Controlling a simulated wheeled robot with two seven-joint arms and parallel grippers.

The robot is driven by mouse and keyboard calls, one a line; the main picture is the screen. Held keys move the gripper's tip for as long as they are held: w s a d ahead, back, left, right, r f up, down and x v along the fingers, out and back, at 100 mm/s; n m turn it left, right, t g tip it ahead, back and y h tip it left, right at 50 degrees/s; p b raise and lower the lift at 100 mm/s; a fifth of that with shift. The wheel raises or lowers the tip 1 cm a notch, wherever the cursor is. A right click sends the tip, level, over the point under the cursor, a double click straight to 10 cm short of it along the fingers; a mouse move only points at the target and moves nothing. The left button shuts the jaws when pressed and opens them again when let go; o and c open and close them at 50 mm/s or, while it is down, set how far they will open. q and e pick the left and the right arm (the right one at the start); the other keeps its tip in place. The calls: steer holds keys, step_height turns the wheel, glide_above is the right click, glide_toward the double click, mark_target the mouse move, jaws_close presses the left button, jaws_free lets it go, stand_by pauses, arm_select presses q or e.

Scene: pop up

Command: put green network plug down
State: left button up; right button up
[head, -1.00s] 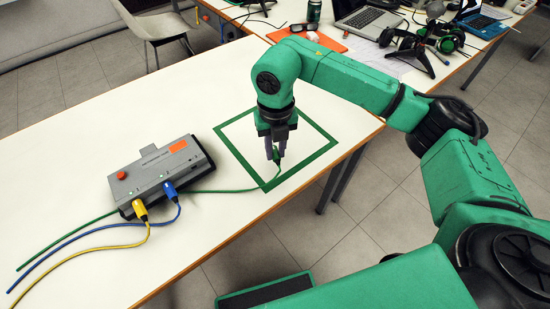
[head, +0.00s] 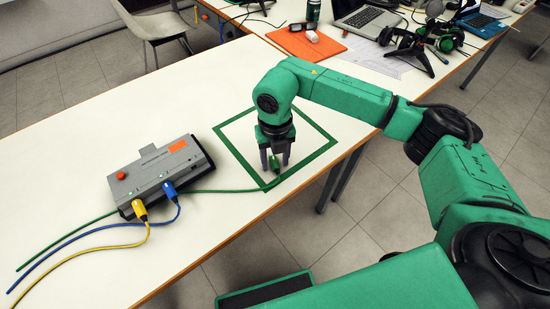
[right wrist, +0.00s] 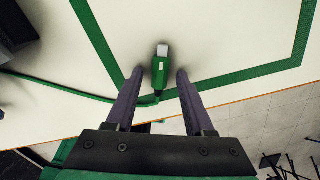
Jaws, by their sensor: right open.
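The green network plug (right wrist: 160,68), with a pale tip, is at the white table inside the green square outline (right wrist: 236,76), near its front corner. It also shows between my fingers in the head view (head: 275,164). My right gripper (right wrist: 160,74) is open, with one finger on each side of the plug and a visible gap on both sides. The green cable (right wrist: 62,88) runs from the plug toward the left. The grey network box (head: 160,172) stands left of the square, with a yellow plug (head: 139,209) and a blue plug (head: 170,190) in its front. My left gripper is not in view.
The table's front edge (head: 237,231) passes close to the square. The table around and behind the box is clear.

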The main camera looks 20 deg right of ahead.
mark_target(275, 163)
step_height(275, 163, up, 12)
steer(key=shift+r, duration=0.1)
stand_by(0.5)
